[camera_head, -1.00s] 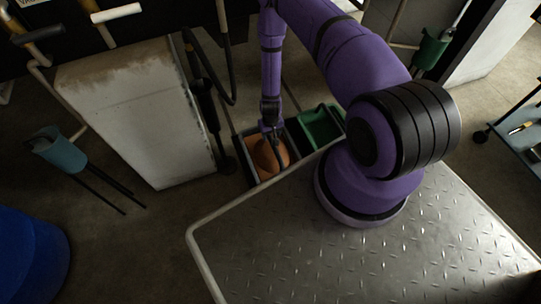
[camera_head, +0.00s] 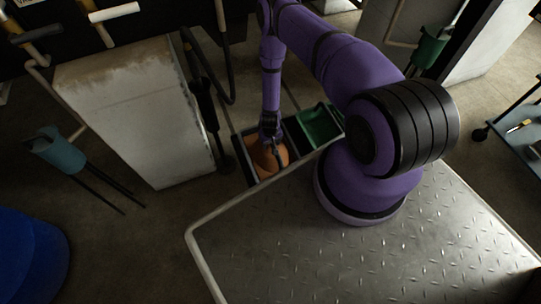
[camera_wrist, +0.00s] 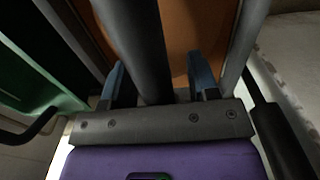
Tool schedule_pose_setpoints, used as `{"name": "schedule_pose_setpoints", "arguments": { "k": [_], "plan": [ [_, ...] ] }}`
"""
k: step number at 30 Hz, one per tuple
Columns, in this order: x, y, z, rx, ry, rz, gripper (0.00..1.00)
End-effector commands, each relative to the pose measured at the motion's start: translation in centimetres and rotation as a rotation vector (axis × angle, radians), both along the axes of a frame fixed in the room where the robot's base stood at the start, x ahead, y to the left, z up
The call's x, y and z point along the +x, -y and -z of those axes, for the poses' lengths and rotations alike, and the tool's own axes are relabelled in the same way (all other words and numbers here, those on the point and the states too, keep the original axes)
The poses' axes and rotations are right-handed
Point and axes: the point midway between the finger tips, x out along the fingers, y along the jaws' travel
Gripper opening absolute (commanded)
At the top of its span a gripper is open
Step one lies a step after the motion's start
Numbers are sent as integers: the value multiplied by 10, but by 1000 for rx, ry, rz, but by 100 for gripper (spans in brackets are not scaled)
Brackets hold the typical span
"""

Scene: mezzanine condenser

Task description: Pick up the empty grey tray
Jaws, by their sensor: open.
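In the head view my gripper (camera_head: 272,140) reaches down into a dark grey box (camera_head: 252,174) beyond the plate's edge. An orange-brown rounded shape (camera_head: 268,160) fills the part under it. I cannot pick out a plainly empty grey tray. In the wrist view my gripper (camera_wrist: 158,78) is open, with blue-grey fingertips. A thick dark grey bar (camera_wrist: 140,35) runs between the fingers; contact cannot be told. An orange-brown surface (camera_wrist: 192,25) lies behind it.
A green tray (camera_head: 320,125) sits right of the orange-brown shape; it also shows in the wrist view (camera_wrist: 30,75). A metal tread plate (camera_head: 330,255) fills the foreground. A whitish block (camera_head: 140,110) stands left, with a blue barrel (camera_head: 30,255) at lower left.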

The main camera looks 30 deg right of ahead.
Motion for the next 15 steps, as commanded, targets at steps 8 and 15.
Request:
{"name": "schedule_pose_setpoints", "arguments": {
  "k": [8,15],
  "plan": [
    [0,0,0,0,0,0,11],
    [0,0,0,0,-1,0,0]
  ]
}}
